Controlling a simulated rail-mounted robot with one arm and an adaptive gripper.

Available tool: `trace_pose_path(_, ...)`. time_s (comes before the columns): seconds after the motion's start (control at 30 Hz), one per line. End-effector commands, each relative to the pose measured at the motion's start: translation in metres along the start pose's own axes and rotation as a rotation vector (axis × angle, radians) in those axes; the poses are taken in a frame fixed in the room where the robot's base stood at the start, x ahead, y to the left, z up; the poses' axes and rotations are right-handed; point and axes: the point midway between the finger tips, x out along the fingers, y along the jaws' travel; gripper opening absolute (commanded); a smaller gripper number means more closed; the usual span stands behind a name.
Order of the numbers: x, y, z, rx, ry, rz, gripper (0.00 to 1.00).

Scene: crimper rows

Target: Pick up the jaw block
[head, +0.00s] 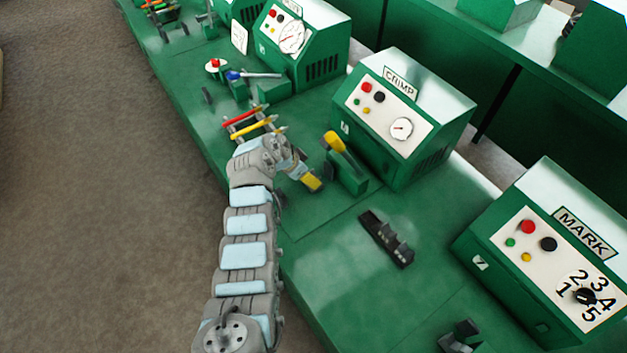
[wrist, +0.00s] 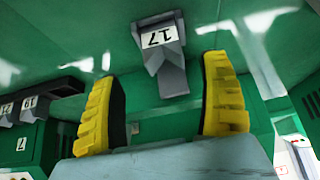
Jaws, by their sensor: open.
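A grey jaw block (wrist: 172,78) with a white tag that seems to read 17 shows at the top middle of the wrist view, against a green surface. My gripper (wrist: 162,88) is open, with one yellow finger on each side of the block in the picture. The fingers are apart from the block, and I cannot tell how far it is in depth. In the head view my gripper (head: 311,182) hangs over the green bench in front of the CRIMP machine. I cannot make out the tagged block there; my gripper may hide it.
A dark rack (head: 378,232) with several small blocks lies right of my gripper; tagged pieces show at left in the wrist view. A yellow-handled press (head: 347,172) stands close by. The CRIMP machine (head: 428,95) and MARK machine (head: 530,215) stand behind. Red and yellow rods lie left.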

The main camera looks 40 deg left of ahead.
Motion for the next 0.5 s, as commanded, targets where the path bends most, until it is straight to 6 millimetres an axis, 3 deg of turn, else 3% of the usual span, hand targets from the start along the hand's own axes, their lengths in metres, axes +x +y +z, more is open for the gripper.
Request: trace_pose_path(0.5, 0.013, -0.003, -0.001, -0.001, 0.0, -0.002, 0.78)
